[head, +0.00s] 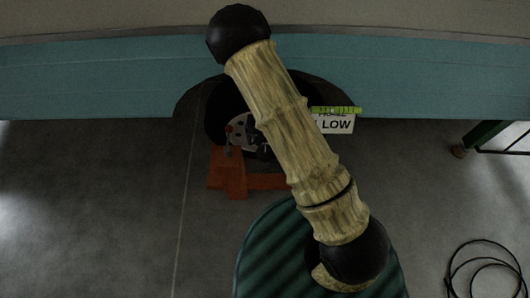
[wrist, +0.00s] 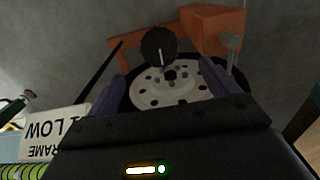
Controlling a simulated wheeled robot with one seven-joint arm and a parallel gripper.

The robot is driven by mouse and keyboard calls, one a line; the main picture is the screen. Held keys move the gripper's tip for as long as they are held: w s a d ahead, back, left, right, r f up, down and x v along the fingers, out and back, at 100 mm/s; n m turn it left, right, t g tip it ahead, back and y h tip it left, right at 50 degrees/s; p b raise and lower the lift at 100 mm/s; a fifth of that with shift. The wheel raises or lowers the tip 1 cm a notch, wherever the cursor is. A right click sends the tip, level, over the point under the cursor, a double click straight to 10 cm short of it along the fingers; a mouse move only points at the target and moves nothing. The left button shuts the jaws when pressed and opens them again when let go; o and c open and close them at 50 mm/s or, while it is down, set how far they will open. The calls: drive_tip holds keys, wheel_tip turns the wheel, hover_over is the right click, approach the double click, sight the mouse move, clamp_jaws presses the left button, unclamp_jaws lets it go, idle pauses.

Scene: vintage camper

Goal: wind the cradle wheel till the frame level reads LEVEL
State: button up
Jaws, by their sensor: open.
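The cradle is an orange stand (head: 230,178) on the floor under the dark wheel arch; it also shows upside down in the wrist view (wrist: 208,22). A grey disc with dark holes (head: 243,133) sits at it, partly hidden by my arm. In the wrist view the disc (wrist: 150,97) lies beyond my gripper (wrist: 168,78), with a black round knob (wrist: 158,47) at its edge. My gripper is open, its fingers apart on either side of the disc; contact cannot be told. The frame level, a green strip (head: 337,110), has a white sign (head: 338,124) reading LOW.
The teal camper side (head: 90,85) runs across the top. A ribbed green rounded thing (head: 260,255) is at the bottom. A black coiled cable (head: 485,272) lies at lower right, below a dark green leg (head: 483,134). Grey floor at left is clear.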

sight(265, 151)
wheel_tip(265, 151, down, 10)
drive_tip(key=shift+f+b, duration=0.2)
drive_tip(key=shift+b, duration=0.9)
drive_tip(key=c, duration=1)
drive_tip(key=shift+f+m+b, duration=0.1)
drive_tip(key=shift+m+b, duration=0.2)
drive_tip(key=shift+b, duration=0.55)
